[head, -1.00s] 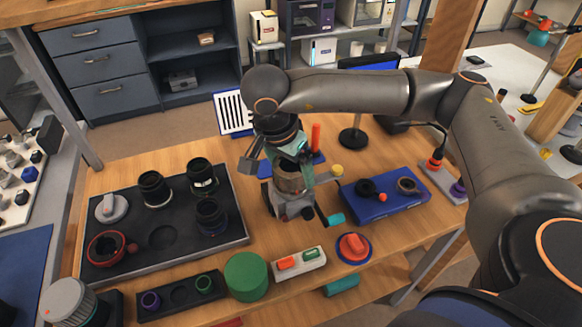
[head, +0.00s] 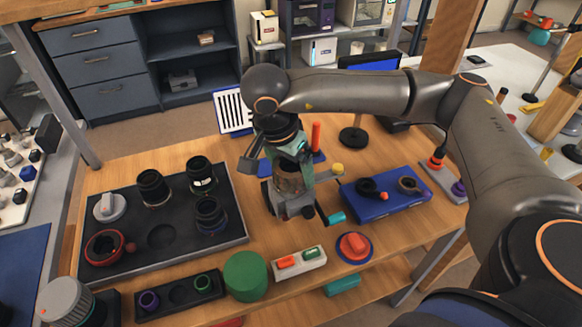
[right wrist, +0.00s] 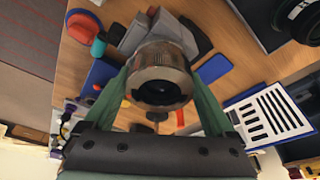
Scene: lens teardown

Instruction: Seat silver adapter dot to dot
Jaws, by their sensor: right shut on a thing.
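My right gripper (head: 291,150) has green fingers and is shut on a silver ring-shaped part, which I take for the silver adapter (head: 289,180). In the right wrist view the adapter (right wrist: 160,62) sits between the two green fingers (right wrist: 160,85), its dark round bore facing the camera. In the head view it is above or in a grey clamp-like stand (head: 294,206) on the wooden table; I cannot tell whether it touches. No alignment dots can be made out. My left gripper is not in view.
A black tray (head: 130,262) with several lens parts lies left. A green cylinder (head: 246,276), a white block (head: 299,262) with red and green pieces, and a red knob on a blue disc (head: 354,246) line the front. A blue tray (head: 388,210) lies right of the stand.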

